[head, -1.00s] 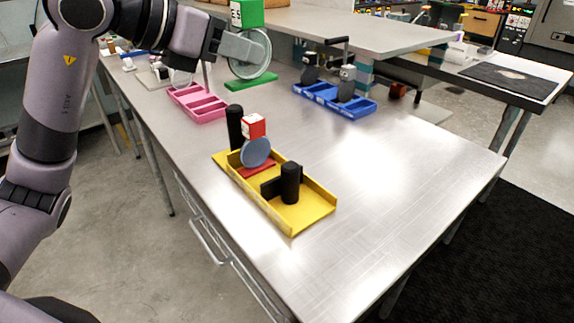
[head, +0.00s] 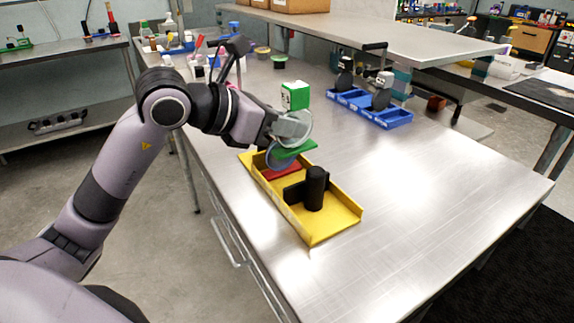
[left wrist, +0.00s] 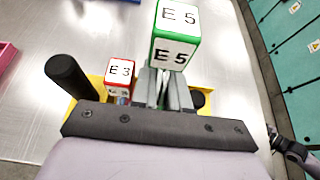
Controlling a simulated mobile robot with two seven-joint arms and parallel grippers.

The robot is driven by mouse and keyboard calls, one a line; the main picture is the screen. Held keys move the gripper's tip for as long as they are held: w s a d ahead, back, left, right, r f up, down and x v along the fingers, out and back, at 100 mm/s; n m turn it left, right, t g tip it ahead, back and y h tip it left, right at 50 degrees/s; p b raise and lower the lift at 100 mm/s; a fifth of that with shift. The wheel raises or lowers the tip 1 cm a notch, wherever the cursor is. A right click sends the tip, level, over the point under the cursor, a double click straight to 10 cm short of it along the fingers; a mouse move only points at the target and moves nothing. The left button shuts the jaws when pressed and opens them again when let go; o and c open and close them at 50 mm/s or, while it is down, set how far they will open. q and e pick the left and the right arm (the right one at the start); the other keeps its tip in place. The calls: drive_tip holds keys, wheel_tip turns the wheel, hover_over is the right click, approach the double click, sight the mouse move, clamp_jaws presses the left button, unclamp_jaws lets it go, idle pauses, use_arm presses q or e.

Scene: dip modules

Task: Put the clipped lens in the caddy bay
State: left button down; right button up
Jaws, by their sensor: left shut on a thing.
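My left gripper (head: 288,128) is shut on a lens module with a green E5 cube (head: 295,95), a round clear lens and a green base (head: 297,150). The cube shows large in the left wrist view (left wrist: 175,38). The held module is over the back part of the yellow caddy (head: 338,231); the base's exact height above it is unclear. A blue-grey lens (head: 278,159) on a red base (head: 283,171) stands in the caddy, partly hidden. Its red E3 cube (left wrist: 121,72) shows in the left wrist view.
A black post with a plate (head: 315,188) stands in the caddy's front part. A blue tray (head: 390,118) with modules lies farther back. The table right of the caddy is clear.

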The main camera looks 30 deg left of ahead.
sight(287, 148)
use_arm(q)
wheel_tip(287, 148, down, 4)
drive_tip(key=shift+r, duration=0.1)
drive_tip(key=shift+f+b, duration=0.4)
drive_tip(key=shift+f, duration=1.4)
drive_tip(key=shift+f, duration=0.15)
drive_tip(key=c, duration=1.1)
unclamp_jaws()
